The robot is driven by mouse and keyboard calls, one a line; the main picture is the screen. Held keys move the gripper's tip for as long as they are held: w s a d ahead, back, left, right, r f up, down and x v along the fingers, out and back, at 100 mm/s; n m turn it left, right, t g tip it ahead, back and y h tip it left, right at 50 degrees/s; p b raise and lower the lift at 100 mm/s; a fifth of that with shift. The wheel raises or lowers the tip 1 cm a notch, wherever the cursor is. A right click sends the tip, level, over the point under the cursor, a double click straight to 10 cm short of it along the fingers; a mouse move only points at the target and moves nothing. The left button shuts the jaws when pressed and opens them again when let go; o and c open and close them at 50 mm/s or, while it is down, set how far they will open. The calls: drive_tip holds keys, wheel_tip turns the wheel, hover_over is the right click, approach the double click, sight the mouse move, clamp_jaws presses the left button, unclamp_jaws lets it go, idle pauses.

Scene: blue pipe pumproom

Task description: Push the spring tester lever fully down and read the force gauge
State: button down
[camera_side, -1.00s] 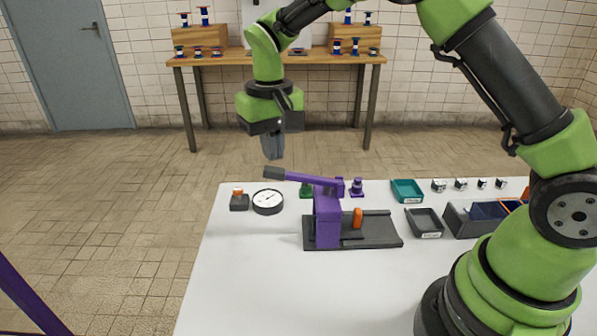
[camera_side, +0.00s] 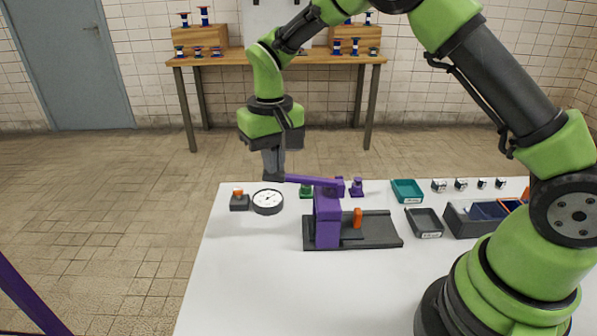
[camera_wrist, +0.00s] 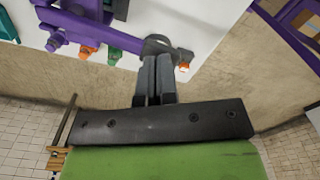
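The spring tester (camera_side: 327,222) is a purple post on a dark base plate on the white table. Its purple lever (camera_side: 312,181) runs left from the post and is nearly level, its left end slightly higher. The dark handle at that end is mostly hidden by my gripper (camera_side: 273,176). My gripper points down with its fingers together, tips at the handle and seemingly touching it. In the wrist view the fingers (camera_wrist: 155,65) are side by side over the lever (camera_wrist: 115,38). The round white force gauge (camera_side: 267,202) lies left of the post; its reading is too small to tell.
A small box with an orange top (camera_side: 239,200) stands left of the gauge. An orange peg (camera_side: 357,218) stands on the tester's base. Green (camera_side: 407,190) and dark (camera_side: 424,222) trays lie to the right. The table's front left is clear.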

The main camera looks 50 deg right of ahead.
drive_tip(key=shift+f, duration=2.75)
drive_tip(key=shift+r, duration=6)
